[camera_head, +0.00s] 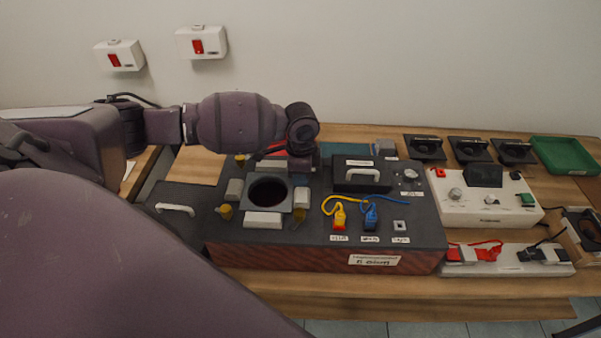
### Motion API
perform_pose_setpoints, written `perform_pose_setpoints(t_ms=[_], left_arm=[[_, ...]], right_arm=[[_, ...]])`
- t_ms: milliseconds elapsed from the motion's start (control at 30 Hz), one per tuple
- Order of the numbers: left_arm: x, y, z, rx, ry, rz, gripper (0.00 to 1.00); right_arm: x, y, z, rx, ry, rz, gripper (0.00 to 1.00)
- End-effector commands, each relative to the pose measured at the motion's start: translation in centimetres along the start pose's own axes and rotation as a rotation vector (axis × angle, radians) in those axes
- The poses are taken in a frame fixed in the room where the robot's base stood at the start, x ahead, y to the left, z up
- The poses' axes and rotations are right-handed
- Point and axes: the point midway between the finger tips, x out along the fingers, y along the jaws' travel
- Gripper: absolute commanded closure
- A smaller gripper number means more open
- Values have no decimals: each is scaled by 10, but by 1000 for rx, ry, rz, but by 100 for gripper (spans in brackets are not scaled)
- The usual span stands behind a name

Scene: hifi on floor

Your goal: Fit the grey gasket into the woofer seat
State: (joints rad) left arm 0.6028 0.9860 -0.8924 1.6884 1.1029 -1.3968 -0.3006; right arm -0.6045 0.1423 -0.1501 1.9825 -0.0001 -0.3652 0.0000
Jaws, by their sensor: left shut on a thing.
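The woofer seat seems to be the round dark opening (268,193) in a grey square surround on top of the dark hifi cabinet (355,225). I cannot tell whether any of that grey surround is the gasket. My left arm reaches in from the left above the cabinet. Its gripper (294,162) points down just behind the opening. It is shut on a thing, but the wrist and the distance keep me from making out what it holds. My right gripper is not in view.
Grey blocks (263,220) and yellow clamps (225,212) surround the opening. A white control box (488,208) and green tray (565,155) stand farther right.

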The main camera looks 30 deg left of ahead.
Motion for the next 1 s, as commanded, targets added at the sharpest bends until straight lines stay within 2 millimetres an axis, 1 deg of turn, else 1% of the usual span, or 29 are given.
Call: perform_pose_setpoints(t_ms=[200,233,400,433,867,1000], left_arm=[[0,0,0,0,0,0,100],[0,0,0,0,0,0,81],[0,0,0,0,0,2,54],[0,1,0,1,0,2,52],[2,4,-1,5,-1,11,52],[-7,4,-1,5,-1,10,52]], right_arm=[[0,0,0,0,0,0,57],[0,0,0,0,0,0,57],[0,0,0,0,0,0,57],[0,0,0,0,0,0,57],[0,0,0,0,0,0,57],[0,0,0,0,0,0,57]])
